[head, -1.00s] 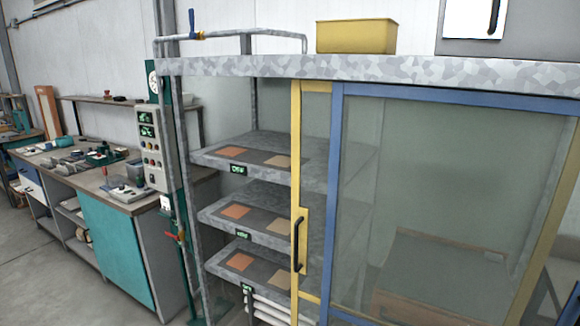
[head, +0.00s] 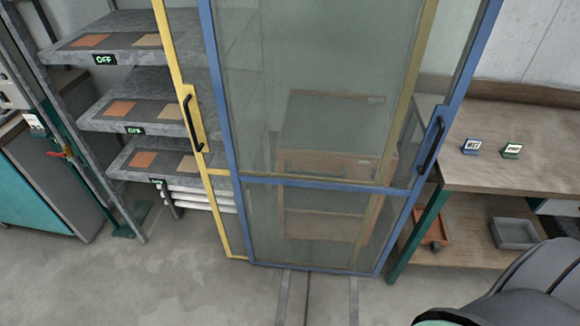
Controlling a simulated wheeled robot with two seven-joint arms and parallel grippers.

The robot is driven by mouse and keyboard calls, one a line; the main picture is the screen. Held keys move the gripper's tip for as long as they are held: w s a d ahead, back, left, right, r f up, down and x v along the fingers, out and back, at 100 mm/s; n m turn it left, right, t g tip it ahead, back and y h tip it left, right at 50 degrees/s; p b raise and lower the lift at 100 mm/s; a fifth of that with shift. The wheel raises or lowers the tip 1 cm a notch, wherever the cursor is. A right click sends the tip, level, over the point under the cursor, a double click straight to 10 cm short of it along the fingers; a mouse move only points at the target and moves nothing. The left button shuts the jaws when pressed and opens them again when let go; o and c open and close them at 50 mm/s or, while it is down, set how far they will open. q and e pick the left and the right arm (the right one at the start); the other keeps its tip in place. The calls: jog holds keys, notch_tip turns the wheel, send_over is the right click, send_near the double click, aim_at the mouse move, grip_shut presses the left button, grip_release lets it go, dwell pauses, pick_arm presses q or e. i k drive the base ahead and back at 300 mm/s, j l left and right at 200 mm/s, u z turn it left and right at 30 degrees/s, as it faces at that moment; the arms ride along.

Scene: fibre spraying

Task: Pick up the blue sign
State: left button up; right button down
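A small blue sign (head: 471,147) with a white face stands on the wooden workbench (head: 530,125) at the right, near the bench's left end. A similar green sign (head: 511,151) stands just to its right, apart from it. The lettering on both is too small to read. Neither of my grippers is in view.
A glass cabinet with a blue-framed door (head: 310,182) and black handles stands left of the bench. A shelf unit (head: 115,115) with several "OFF" displays is at the left. Under the bench are an orange tray (head: 429,226) and a grey bin (head: 514,233). The floor in front is clear.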

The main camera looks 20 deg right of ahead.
aim_at(470, 146)
jog(key=z, duration=2.1)
